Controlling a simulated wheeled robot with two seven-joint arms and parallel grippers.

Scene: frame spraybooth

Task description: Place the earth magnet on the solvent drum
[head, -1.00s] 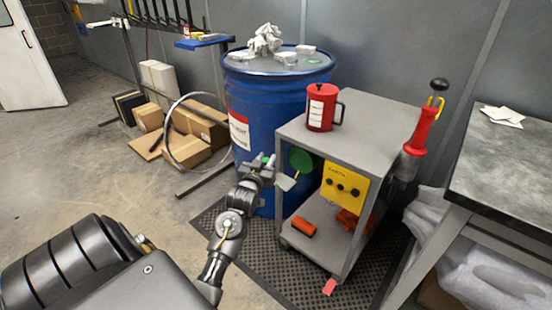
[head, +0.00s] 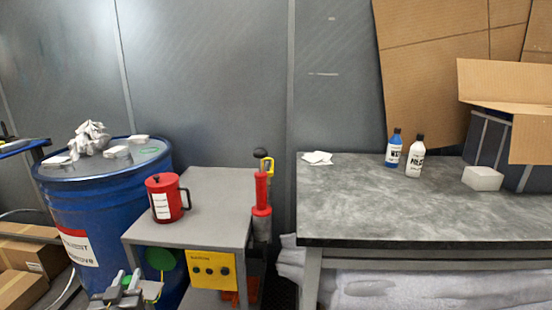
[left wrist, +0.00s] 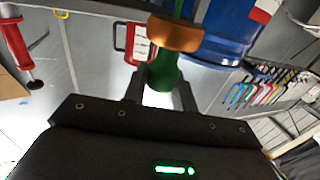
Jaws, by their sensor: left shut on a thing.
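The left gripper (head: 125,288) is at the lower left of the head view, in front of the drum and beside the cart. It is shut on a green piece with a copper-orange band (left wrist: 174,34), apparently the earth magnet; the green part shows between the fingers (left wrist: 160,88) in the left wrist view. The blue solvent drum (head: 105,205) stands at the left. Its lid (head: 75,173) is above the gripper in the picture and bears crumpled white rags, several white blocks and a faint green mark (head: 152,150). The right gripper is not in view.
A grey cart (head: 215,205) right of the drum bears a red jug (head: 163,200); a green disc (head: 160,259) and yellow box (head: 211,270) are below its top. A red tool (head: 261,195) hangs at its right. A workbench (head: 345,210) stands farther right.

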